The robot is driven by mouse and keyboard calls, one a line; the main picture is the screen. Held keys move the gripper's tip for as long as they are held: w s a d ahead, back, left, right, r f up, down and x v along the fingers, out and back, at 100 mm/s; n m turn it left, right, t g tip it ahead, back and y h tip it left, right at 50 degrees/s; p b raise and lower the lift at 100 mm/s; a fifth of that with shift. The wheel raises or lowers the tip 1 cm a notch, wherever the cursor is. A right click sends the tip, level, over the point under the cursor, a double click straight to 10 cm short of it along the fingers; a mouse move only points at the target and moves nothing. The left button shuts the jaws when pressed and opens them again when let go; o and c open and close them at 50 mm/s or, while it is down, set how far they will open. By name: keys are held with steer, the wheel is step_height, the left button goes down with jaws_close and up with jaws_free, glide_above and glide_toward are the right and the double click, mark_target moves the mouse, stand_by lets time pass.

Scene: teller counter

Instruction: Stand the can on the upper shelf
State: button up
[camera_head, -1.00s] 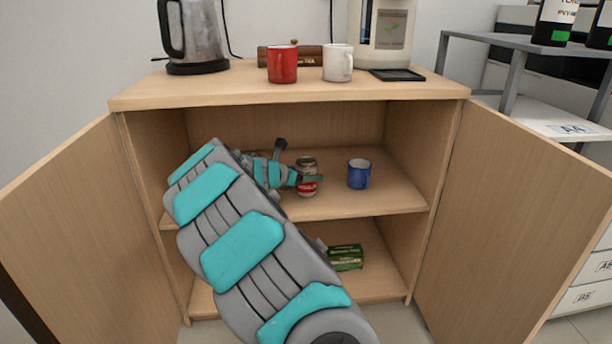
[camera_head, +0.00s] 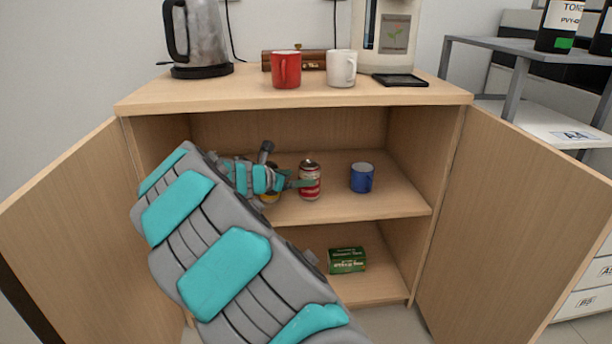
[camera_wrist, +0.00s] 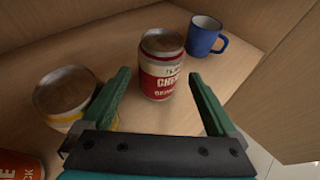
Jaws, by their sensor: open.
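A red and white can (camera_head: 309,181) stands upright on the upper shelf (camera_head: 350,207) of the open cabinet. In the wrist view the can (camera_wrist: 162,66) stands just ahead of my gripper (camera_wrist: 164,88), between the lines of its two fingers. The fingers are apart and hold nothing. In the head view my gripper (camera_head: 298,183) reaches in from the left, just left of the can. My arm hides the left part of the shelf.
A blue mug (camera_head: 361,178) stands right of the can. A yellow-labelled can (camera_wrist: 66,98) stands by the left finger, and a red can (camera_wrist: 20,165) is at the lower left. A green box (camera_head: 347,260) lies on the lower shelf. Both cabinet doors are open.

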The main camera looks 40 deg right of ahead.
steer(key=v, duration=0.5)
steer(key=shift+s+a+r+p, duration=0.15)
steer(key=shift+s+a+p, duration=0.05)
steer(key=shift+a+p, duration=0.15)
